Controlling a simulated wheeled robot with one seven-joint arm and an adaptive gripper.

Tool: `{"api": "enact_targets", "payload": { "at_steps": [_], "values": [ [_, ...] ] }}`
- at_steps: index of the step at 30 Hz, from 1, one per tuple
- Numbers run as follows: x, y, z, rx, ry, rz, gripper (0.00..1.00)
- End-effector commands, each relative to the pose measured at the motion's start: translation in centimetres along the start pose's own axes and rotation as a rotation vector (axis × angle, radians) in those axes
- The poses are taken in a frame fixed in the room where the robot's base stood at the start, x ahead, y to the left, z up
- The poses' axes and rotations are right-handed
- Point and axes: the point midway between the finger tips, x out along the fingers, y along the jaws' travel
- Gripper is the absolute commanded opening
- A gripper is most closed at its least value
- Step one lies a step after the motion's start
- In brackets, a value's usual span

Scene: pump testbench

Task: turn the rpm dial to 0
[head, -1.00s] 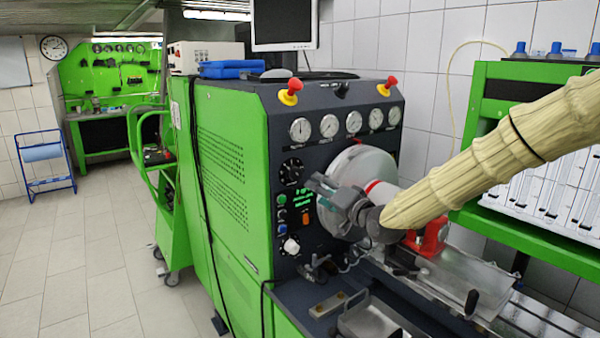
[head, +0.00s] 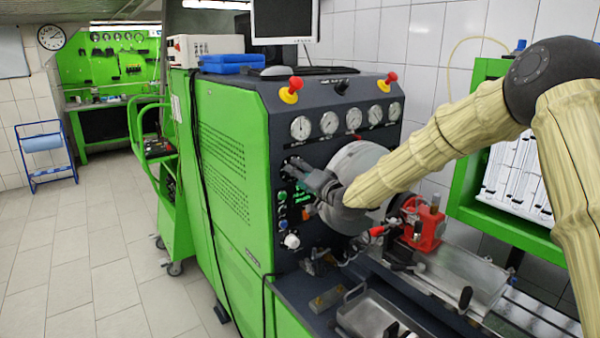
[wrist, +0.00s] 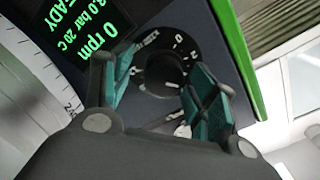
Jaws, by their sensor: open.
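The black rpm dial (wrist: 164,72) with white scale marks on its round plate shows in the wrist view. A "0" and other marks stand at the plate's upper right; I cannot tell where the knob points. My gripper (wrist: 162,88) is open, its teal finger pads on both sides of the knob; whether they touch it I cannot tell. The green display (wrist: 95,30) reads "0 rpm", "3.0 bar 20 C" and "READY".
Several gauges (head: 354,119) line the panel's top, with red-and-yellow stop buttons (head: 292,91) above. Small buttons and a white knob (head: 292,241) sit below the dial. The large round disc (head: 352,165) is right of my gripper. A red clamp (head: 425,226) stands on the bench.

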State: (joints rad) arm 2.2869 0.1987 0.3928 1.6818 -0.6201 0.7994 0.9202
Motion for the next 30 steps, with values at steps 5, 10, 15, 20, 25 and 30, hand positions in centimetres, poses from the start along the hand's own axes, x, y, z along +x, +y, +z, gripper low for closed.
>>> {"api": "enact_targets", "payload": {
  "at_steps": [5,10,15,20,25,30],
  "values": [
    [0.48,0.36,-0.03,0.001,-0.001,0.001,0.58],
    [0.64,0.61,0.02,0.002,-0.002,0.003,0.49],
    [0.61,0.61,0.00,0.002,-0.002,0.004,0.18],
    [0.56,0.62,0.01,0.002,-0.002,0.004,0.12],
    [0.55,0.72,0.08,-0.007,-0.003,0.004,0.12],
    [0.52,0.93,0.21,-0.056,-0.002,0.003,0.12]
  ]
}}
